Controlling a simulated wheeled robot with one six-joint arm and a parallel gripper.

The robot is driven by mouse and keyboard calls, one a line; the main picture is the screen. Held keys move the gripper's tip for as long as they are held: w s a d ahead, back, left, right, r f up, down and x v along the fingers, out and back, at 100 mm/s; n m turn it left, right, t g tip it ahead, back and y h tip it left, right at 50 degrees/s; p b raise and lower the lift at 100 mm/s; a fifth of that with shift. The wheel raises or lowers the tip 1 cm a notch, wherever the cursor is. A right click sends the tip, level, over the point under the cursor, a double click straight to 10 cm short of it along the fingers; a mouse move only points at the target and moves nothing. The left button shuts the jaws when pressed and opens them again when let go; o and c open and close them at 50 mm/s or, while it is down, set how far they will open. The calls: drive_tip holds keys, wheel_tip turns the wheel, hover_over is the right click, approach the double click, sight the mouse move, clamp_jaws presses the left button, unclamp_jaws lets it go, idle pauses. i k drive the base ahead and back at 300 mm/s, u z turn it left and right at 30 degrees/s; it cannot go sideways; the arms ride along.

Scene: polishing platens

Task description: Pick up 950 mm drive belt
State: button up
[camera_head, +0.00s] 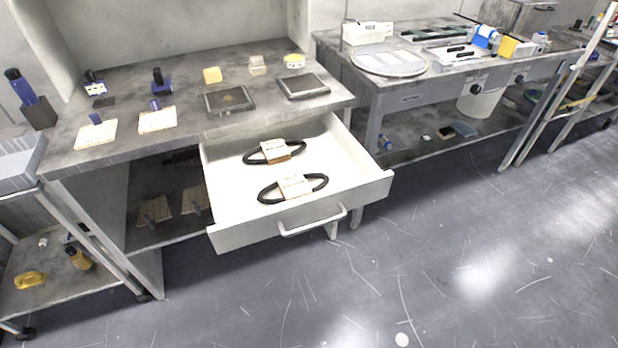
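Two black belts lie in an open white drawer (225,213) under the left workbench. Each belt is an oval loop with a tan paper band or label across its middle. The rear belt (250,158) lies near the back of the drawer. The front belt (321,184) lies nearer the drawer's handle. The label print is too small to read, so I cannot tell which is the 950 mm drive belt. My gripper is not in view.
The drawer's handle (313,222) sticks out over open floor (440,270). The left workbench (190,135) holds several small blocks, pads and dark plates. A second bench (400,101) stands to the right, and a cart (75,290) stands at the left.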

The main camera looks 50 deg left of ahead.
sight(295, 184)
drive_tip(key=u, duration=0.3)
drive_tip(key=i, duration=0.6)
drive_tip(key=u, duration=1.1)
drive_tip(key=i, duration=0.55)
drive_tip(key=u, duration=0.6)
